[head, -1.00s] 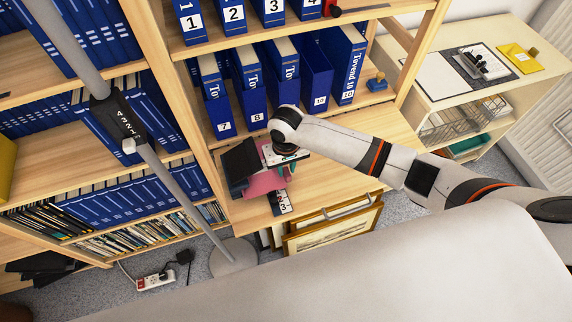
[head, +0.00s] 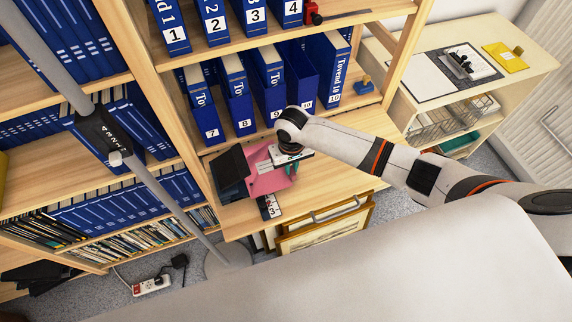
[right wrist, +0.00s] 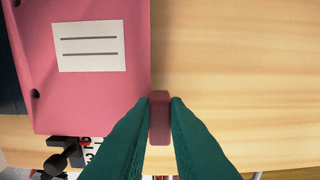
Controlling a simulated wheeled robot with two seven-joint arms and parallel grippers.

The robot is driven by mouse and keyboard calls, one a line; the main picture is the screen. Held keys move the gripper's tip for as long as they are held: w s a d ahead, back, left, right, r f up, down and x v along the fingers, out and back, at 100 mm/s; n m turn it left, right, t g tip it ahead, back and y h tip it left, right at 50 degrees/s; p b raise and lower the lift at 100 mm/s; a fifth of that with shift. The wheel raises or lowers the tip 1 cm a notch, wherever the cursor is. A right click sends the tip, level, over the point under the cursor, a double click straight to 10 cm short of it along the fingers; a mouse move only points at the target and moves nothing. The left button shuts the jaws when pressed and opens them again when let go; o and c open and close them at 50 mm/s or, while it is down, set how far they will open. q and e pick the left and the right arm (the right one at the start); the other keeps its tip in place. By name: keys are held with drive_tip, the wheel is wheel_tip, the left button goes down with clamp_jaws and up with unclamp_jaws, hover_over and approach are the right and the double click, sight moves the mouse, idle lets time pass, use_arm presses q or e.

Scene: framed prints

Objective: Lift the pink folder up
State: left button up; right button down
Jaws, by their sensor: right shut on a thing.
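The pink folder (head: 270,183) is at the front of the wooden shelf board in the head view, with its pink face and pale label showing. In the right wrist view the folder (right wrist: 85,95) fills the upper left, with a white two-line label. My right gripper (head: 290,170) is over its right side. In the right wrist view the green fingers of that gripper (right wrist: 160,115) are shut on a darker pink part at the folder's right edge. My left gripper is not in view.
A dark box (head: 230,174) stands close beside the folder on the left. A small black and white numbered item (head: 269,207) lies at the board's front edge. Blue binders (head: 237,100) stand behind. The board (head: 330,180) is clear to the right.

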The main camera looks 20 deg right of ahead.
drive_tip(key=shift+d, duration=0.25)
drive_tip(key=shift+a, duration=0.1)
drive_tip(key=c, duration=1.3)
unclamp_jaws()
drive_tip(key=shift+c, duration=0.2)
drive_tip(key=shift+r, duration=0.15)
wheel_tip(320, 180, up, 12)
